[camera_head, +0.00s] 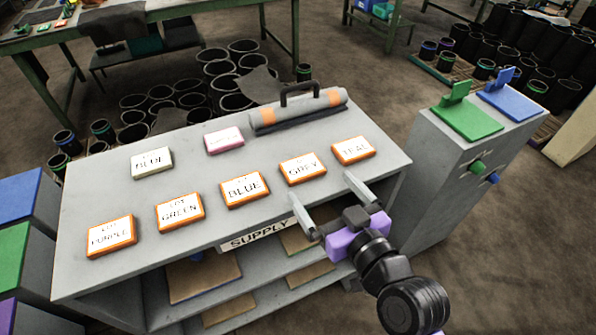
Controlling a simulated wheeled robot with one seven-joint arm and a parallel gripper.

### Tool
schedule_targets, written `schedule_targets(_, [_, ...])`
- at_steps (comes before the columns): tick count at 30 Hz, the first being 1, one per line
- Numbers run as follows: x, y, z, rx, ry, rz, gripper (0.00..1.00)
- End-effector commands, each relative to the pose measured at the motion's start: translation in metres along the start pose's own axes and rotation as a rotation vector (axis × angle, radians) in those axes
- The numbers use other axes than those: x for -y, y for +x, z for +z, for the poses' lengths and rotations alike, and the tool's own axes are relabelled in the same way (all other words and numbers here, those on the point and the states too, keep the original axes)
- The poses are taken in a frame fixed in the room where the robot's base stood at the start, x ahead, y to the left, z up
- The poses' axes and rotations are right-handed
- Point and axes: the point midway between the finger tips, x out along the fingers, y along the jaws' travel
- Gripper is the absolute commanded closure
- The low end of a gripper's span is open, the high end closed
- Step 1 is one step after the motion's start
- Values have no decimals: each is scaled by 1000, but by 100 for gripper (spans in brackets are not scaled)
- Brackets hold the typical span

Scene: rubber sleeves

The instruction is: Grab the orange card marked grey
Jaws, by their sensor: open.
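The orange-edged card marked GREY (303,168) lies flat on the grey supply table, between the card marked BLUE (245,188) and the card marked TEAL (352,150). My gripper (324,203) is open and empty. In the picture its two grey fingers point up toward the orange cards, one tip below the GREY card and the other below the TEAL card. The fingers show apart from the GREY card. I cannot tell the gripper's exact height above the table.
Orange cards GREEN (179,212) and PURPLE (111,236) lie farther left. A pale BLUE card (152,162) and a pink card (224,139) lie behind. A handled grey roller-like tool (298,110) sits at the back edge. A cabinet with green and blue tops (466,122) stands right.

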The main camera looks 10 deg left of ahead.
Motion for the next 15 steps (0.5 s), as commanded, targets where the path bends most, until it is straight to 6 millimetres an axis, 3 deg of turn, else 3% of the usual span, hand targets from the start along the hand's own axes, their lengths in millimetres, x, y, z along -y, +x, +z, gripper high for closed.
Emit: schedule_targets(15, [7,61,-5,-2,-1,2,0])
